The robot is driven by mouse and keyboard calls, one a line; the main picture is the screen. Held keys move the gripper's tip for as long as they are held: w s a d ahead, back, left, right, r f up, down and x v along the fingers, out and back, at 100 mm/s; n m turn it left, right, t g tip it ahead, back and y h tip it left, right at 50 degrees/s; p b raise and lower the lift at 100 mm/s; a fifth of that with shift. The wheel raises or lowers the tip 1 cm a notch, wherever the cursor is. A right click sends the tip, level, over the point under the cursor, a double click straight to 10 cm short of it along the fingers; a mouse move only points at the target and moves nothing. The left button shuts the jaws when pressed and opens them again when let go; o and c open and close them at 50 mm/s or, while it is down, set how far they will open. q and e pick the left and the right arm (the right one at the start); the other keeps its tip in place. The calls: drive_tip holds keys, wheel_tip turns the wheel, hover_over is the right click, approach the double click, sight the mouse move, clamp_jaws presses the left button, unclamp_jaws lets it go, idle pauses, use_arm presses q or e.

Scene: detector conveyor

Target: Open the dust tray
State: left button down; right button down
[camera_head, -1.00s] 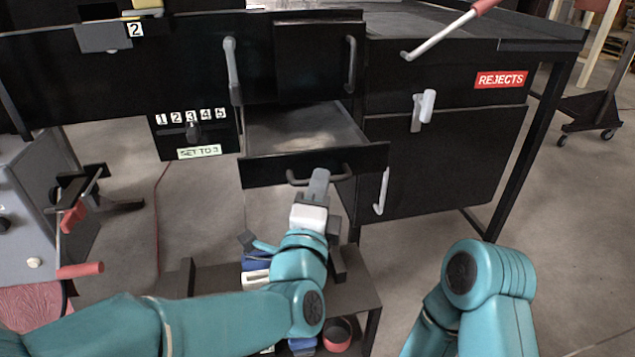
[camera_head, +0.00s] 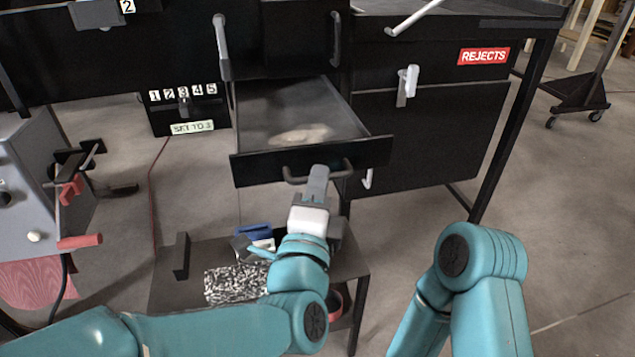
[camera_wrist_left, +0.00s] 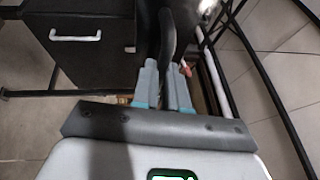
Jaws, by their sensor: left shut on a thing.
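The dust tray (camera_head: 247,170) is a black drawer under the conveyor bench. It stands pulled out, and a pale heap of dust (camera_head: 303,134) lies on its floor. Its dark bar handle (camera_head: 292,180) is on the front face. My left gripper (camera_head: 318,176) is at the handle and shut on it. In the left wrist view the two grey fingers (camera_wrist_left: 163,88) close on the dark handle (camera_wrist_left: 167,35). My right gripper is not in view; only my right arm shows at the lower right.
A low dark shelf (camera_head: 180,290) below the tray holds a speckled item (camera_head: 235,284) and a blue item (camera_head: 254,231). The REJECTS cabinet (camera_head: 430,135) stands to the right. A grey machine with a red-handled lever (camera_head: 80,241) stands at the left.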

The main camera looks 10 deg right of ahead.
use_arm(q)
drive_tip(key=c, duration=1.2)
unclamp_jaws()
drive_tip(key=shift+o, duration=0.2)
drive_tip(key=shift+a, duration=0.1)
